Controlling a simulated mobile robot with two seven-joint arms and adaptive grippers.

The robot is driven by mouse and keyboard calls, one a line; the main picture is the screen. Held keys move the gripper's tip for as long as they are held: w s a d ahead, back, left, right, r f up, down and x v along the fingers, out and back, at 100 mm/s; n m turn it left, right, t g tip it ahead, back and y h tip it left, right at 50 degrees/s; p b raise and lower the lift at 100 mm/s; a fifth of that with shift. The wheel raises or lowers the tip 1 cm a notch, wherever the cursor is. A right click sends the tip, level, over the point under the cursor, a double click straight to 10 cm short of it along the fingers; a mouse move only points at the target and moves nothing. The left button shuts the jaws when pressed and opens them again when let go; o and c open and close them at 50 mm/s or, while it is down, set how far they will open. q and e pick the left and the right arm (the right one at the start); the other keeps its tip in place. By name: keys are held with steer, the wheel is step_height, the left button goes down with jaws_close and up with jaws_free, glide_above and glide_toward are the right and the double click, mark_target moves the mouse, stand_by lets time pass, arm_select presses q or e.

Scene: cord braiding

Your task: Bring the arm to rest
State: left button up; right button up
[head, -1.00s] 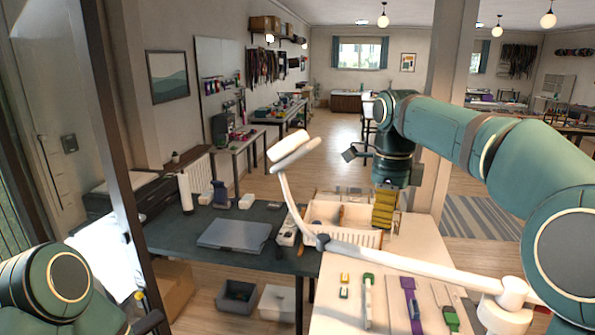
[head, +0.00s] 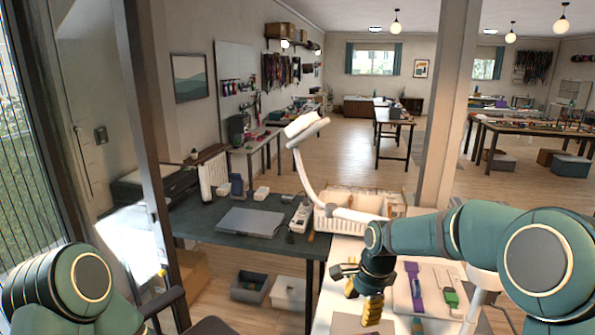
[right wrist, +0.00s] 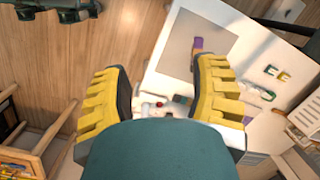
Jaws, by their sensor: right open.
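My right gripper (head: 362,298) hangs over the front left part of the pale worktable (head: 328,268), its yellow fingers pointing down. In the right wrist view the same gripper (right wrist: 160,78) has its two yellow fingers wide apart, with nothing between them. Below it are the pale table and a grey mat (right wrist: 190,52). My right arm comes in from the right, bent low over the table. My left arm shows only as a green joint at the lower left; its gripper is not in view.
A white lamp (head: 306,165) arches over the tables. A dark table at left holds a grey case (head: 250,222). Bins (head: 249,288) stand on the floor.

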steer(key=s+a+f+n+b, duration=0.1)
steer(key=s+f+n, duration=0.15)
steer(key=f, duration=0.45)
steer(key=s+a+f+n+y+b, duration=0.15)
steer(key=s+f, duration=0.25)
steer(key=f, duration=0.4)
steer(key=s+a+f+n+b, duration=0.1)
steer(key=s+f+n, duration=0.25)
steer(key=f, duration=0.35)
steer(key=s+f+n+t+b, duration=0.1)
steer(key=s+f+n+b, duration=0.1)
steer(key=s+f+n, duration=0.3)
steer(key=s+f, duration=0.3)
steer(key=s, duration=0.4)
steer(key=shift+s+a+t, duration=0.3)
steer(key=shift+s+a, duration=0.1)
